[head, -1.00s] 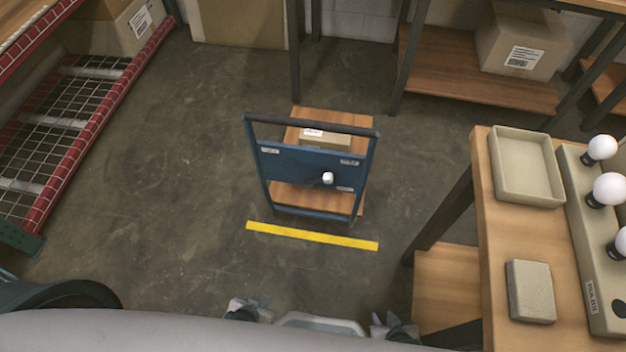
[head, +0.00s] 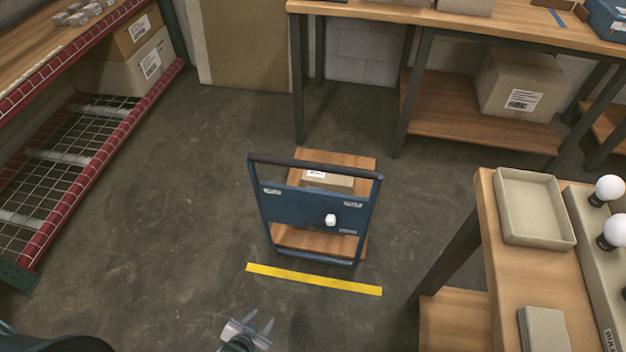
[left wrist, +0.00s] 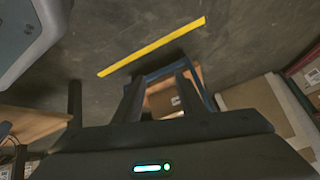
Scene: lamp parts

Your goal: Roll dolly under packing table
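The dolly has a blue upright frame (head: 285,205) with a dark handle bar, and a wooden deck (head: 360,163) carrying a small cardboard box (head: 335,182). It stands on the floor just behind a yellow floor strip. The packing table (head: 345,12) is at the back, with dark legs and open floor under its left part. My left gripper (head: 250,326) is open and empty, in front of the strip and apart from the dolly. In the left wrist view its fingers (left wrist: 160,78) are spread, with the dolly's deck (left wrist: 160,103) beyond them. My right gripper is not in view.
The yellow strip (head: 313,279) lies on the floor. A red-edged wire rack (head: 75,170) stands at left. A wooden bench (head: 505,250) with a tray and bulbs stands at right. A low shelf with a carton (head: 520,85) is right of the open bay. Floor left of the dolly is clear.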

